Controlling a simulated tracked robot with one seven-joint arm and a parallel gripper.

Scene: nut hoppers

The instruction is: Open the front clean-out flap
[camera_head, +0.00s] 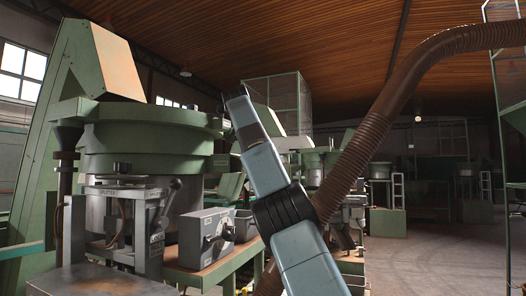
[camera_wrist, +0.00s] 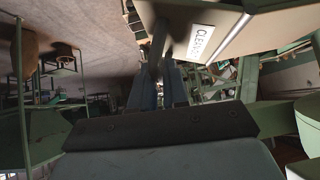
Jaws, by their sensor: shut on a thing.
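In the wrist view, a pale panel (camera_wrist: 245,33) of the clean-out flap area fills the upper right. It carries a white label (camera_wrist: 201,42) that seems to begin with "CLEAN". My gripper (camera_wrist: 158,68) is shut on a dark, thin part beside the label's left side, which looks like the flap's handle. The grip itself is dark and partly hidden by the fingers. Whether the flap stands ajar cannot be told. In the head view, my arm reaches up past the green bowl machine, and its far end hides the gripper and the flap.
In the head view, a green bowl hopper (camera_head: 150,130) stands at the left, with a grey control box (camera_head: 207,238) on a green bench beside it. A brown corrugated hose (camera_head: 372,130) runs close on the right of my arm. Open floor (camera_head: 440,262) lies at the right.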

